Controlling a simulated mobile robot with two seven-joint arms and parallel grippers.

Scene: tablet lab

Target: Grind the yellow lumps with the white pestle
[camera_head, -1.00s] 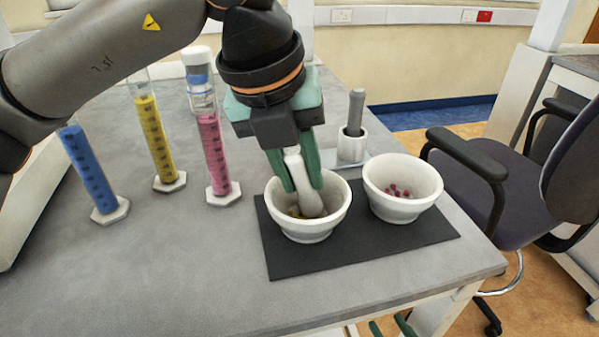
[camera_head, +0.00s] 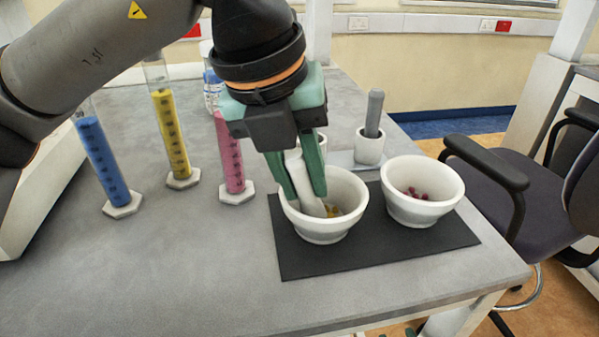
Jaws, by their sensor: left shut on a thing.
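My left gripper (camera_head: 308,195) is shut on the white pestle (camera_head: 309,205). It holds the pestle tilted, with its lower end down inside the left white mortar (camera_head: 323,232). Yellow lumps (camera_head: 334,211) lie on the mortar's floor, just right of the pestle's end; the pestle and fingers hide part of the bowl. I cannot tell whether the pestle's tip presses on the lumps. A small green piece at the bottom edge, below the table, looks like a bit of my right gripper (camera_head: 410,332); its jaws do not show clearly.
A second white mortar (camera_head: 421,206) with red lumps (camera_head: 418,194) stands to the right on the same black mat (camera_head: 375,257). A grey pestle (camera_head: 374,112) stands in a white holder (camera_head: 369,147) behind. Blue (camera_head: 103,160), yellow (camera_head: 170,135) and pink (camera_head: 229,155) cylinders stand left. The front table is clear.

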